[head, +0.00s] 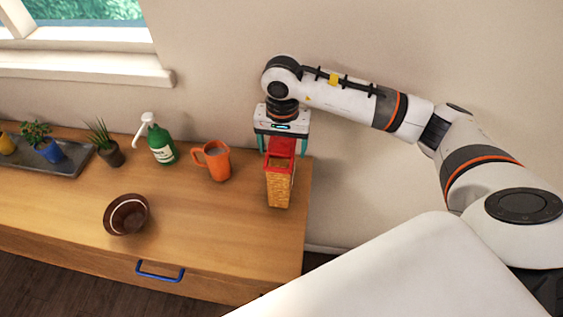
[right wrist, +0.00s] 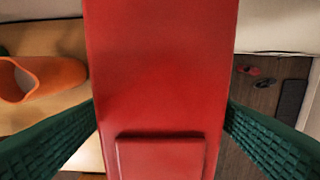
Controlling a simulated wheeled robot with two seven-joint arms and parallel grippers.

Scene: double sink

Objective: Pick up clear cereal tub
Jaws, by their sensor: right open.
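The clear cereal tub (head: 278,188) stands upright near the right end of the wooden counter, with a red lid and tan cereal showing through its side. In the right wrist view its red lid (right wrist: 155,75) fills the middle of the picture. My right gripper (head: 282,150) is above the tub, pointing down. Its green fingers are open, one on each side of the lid, and the tub stands between them. I cannot tell whether either finger touches the lid. My left gripper is in neither view.
An orange mug (head: 214,163) stands just left of the tub. A green pump bottle (head: 160,145), a small spiky plant (head: 106,148) and a tray (head: 72,160) with pots are further left. A brown bowl (head: 126,215) sits near the front. The counter's right edge is close to the tub.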

